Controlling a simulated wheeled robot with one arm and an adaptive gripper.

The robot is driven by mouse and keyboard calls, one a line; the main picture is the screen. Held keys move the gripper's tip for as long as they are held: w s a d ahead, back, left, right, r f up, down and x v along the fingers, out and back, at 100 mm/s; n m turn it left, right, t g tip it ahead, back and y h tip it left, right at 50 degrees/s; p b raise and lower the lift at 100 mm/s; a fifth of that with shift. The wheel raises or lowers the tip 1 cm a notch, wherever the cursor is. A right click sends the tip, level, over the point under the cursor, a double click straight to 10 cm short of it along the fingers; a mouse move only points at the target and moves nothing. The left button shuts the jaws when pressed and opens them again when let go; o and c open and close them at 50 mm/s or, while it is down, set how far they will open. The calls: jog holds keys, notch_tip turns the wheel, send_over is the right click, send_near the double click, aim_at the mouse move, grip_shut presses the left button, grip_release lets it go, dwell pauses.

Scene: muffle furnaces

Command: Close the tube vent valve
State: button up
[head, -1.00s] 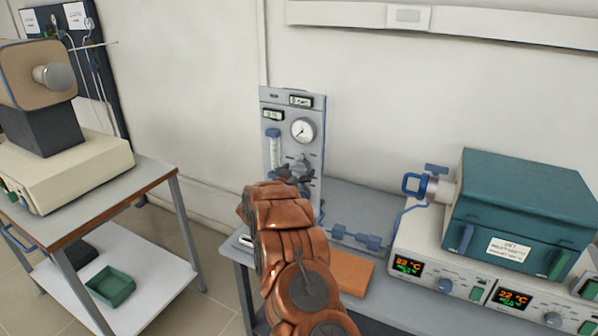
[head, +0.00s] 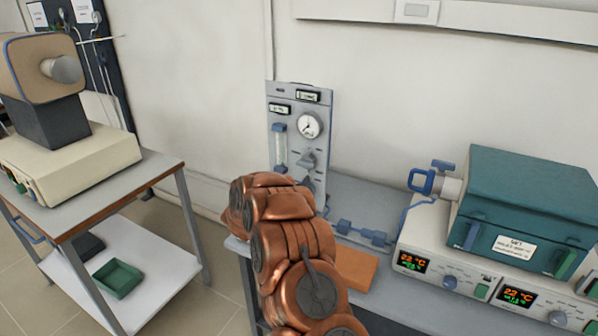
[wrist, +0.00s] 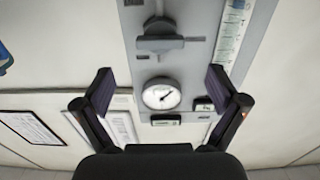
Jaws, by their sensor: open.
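A grey gas panel (head: 318,145) stands upright on the bench against the wall, with a round gauge, a flow tube and a grey valve handle (head: 307,160). In the wrist view the panel appears upside down, with the grey handle (wrist: 160,40) lying crosswise beyond the fingertips. My gripper (wrist: 160,88) is open and empty, with its fingers apart on either side of the gauge (wrist: 161,95) in the picture. In the head view my arm hides the gripper. A blue-handled fitting (head: 432,180) is on the teal furnace's tube end. No label shows which is the tube vent valve.
The teal furnace (head: 530,200) sits on a control base with lit displays at the right. A blue tube with fittings (head: 362,234) runs along the bench by an orange-brown slab (head: 355,270). A separate table with a beige instrument (head: 70,150) stands left, with a floor gap between.

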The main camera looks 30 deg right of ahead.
jog(key=shift+v, duration=1.65)
